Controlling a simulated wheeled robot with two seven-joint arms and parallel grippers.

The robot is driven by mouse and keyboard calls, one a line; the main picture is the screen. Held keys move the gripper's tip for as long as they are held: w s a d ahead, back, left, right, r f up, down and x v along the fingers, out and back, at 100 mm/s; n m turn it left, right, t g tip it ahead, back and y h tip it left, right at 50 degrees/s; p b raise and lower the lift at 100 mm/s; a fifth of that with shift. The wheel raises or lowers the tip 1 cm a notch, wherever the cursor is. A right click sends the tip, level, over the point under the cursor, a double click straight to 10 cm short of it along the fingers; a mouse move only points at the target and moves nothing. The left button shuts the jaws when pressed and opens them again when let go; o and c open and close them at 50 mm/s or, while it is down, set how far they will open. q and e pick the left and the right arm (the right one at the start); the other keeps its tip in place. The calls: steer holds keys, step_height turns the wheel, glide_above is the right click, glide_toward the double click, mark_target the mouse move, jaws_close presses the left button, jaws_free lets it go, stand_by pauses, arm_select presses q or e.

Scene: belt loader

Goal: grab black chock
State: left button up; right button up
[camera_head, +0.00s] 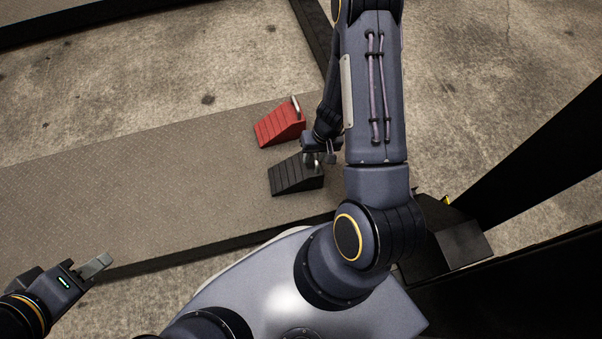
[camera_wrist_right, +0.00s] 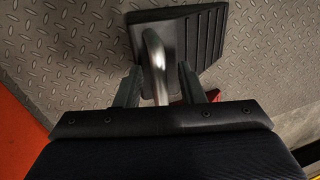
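The black chock (camera_head: 293,176) is a ribbed wedge lying on the textured metal platform, with a metal handle at its right end. It also shows in the right wrist view (camera_wrist_right: 205,42), with its bent handle (camera_wrist_right: 155,62) pointing toward the gripper. My right gripper (camera_head: 325,158) is at the handle end of the chock. In the wrist view its two fingers (camera_wrist_right: 159,88) are apart, one on each side of the handle, with gaps visible. My left gripper (camera_head: 97,266) is at the lower left, far from the chock; its finger opening is not clear.
A red chock (camera_head: 279,125) with a handle lies just behind the black one. Both rest on the platform (camera_head: 150,190), which has a raised dark front edge. Dark beams and a black block (camera_head: 462,245) stand at the right. The platform's left side is clear.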

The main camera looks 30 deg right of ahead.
jaws_close()
steer(key=shift+r, duration=0.1)
stand_by(0.4)
